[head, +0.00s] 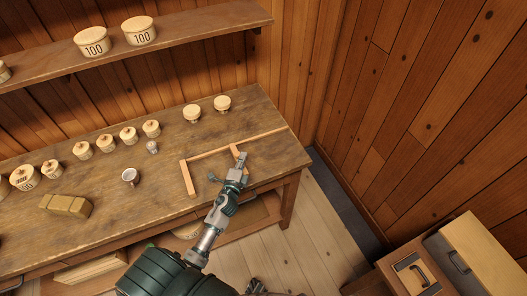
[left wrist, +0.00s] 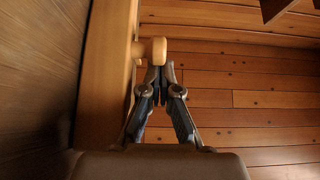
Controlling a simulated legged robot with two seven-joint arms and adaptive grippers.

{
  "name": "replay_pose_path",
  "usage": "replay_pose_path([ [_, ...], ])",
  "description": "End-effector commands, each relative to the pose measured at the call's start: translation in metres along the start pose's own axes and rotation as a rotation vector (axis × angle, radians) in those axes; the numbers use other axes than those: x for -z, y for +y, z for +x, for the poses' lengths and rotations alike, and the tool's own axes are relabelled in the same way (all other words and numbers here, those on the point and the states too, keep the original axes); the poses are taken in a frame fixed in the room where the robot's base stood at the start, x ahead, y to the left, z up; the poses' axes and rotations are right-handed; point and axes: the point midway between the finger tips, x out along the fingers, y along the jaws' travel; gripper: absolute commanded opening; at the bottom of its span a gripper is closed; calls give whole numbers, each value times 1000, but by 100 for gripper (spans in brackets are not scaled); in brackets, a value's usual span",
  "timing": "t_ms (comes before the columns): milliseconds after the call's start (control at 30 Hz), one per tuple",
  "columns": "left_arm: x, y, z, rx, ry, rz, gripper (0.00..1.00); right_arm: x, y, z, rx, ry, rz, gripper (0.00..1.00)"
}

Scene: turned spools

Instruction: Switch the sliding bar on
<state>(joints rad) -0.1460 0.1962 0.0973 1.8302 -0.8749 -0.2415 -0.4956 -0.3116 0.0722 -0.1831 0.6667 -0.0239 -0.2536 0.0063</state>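A pale wooden rail (head: 218,149) lies along the back right of the workbench, with a short wooden piece (head: 187,179) coming forward from its left end. A second short piece (head: 236,151) is further right; I take it to be the sliding bar's handle. My left gripper (head: 242,160) is at this second piece. In the left wrist view, a rounded wooden knob (left wrist: 157,48) sticks out from a wooden strip (left wrist: 103,75). My left fingertips (left wrist: 161,76) are together right by the knob; whether they touch it is unclear. My right gripper is not clearly seen.
A shelf (head: 150,50) with pots runs above. A drawer cabinet (head: 415,275) stands lower right.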

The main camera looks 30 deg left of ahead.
Motion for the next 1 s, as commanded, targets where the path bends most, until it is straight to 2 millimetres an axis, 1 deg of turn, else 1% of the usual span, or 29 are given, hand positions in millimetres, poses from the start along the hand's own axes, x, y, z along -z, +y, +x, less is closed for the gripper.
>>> replay_pose_path([
  [33, -12, -1, -7, -2, -10, 4, 0, -3, 1, -1, 0, -1, 0, 40],
  [100, -20, -1, -15, -1, -11, 5, 0, -8, 2, -1, 2, -4, -1, 40],
  [300, -35, -2, -29, 1, -7, 5, 0, -8, 3, -2, 3, -1, -2, 40],
  [500, -41, -1, -33, 1, -7, 4, 0, -8, 2, -2, 3, -2, -2, 40],
  [1000, -42, -1, -33, 0, -8, 4, 0, -6, 1, -3, 4, 0, -1, 40],
])
